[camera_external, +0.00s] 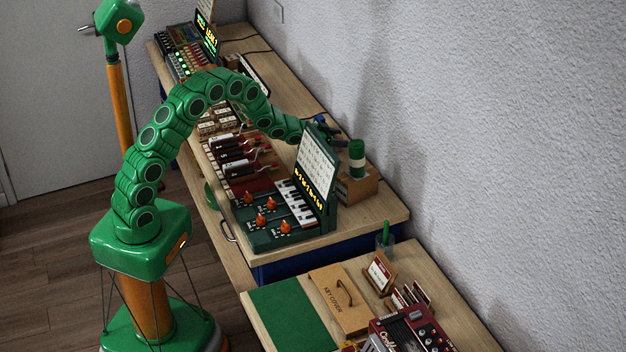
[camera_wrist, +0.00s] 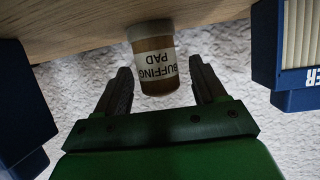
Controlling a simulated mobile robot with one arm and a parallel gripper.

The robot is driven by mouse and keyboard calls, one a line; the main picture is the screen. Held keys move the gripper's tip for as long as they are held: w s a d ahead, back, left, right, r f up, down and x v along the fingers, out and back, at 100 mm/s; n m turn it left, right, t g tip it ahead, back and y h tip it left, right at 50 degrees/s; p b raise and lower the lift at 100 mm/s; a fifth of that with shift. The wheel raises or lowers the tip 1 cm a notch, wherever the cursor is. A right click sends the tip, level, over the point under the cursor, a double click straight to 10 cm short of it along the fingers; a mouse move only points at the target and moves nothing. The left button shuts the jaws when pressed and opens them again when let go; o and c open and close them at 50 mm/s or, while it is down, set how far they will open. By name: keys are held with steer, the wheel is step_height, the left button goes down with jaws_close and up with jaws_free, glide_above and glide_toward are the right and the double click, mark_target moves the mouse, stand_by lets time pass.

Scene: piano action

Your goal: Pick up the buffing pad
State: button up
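The buffing pad (camera_wrist: 153,62) is a small brown cylinder with a white label reading "BUFFING PAD" and a pale end against the wooden surface. The wrist view shows it upside down. My gripper (camera_wrist: 161,72) is open, with one dark finger on each side of the cylinder and a visible gap to the right finger. The wrist view does not show clearly whether the left finger touches it. In the external view my arm reaches over the bench to a spot behind the green keyboard unit (camera_external: 292,202). I cannot make out the buffing pad there.
Dark blue boxes stand at the left (camera_wrist: 20,105) and right (camera_wrist: 290,60) of the wrist view. A green cylinder (camera_external: 357,158) on a wooden block (camera_external: 357,188) stands near my arm's end. The nearer bench holds a green mat (camera_external: 290,315) and a key cover box (camera_external: 340,300).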

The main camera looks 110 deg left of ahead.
steer(key=c, duration=1)
steer(key=shift+r, duration=0.1)
steer(key=shift+c, duration=0.2)
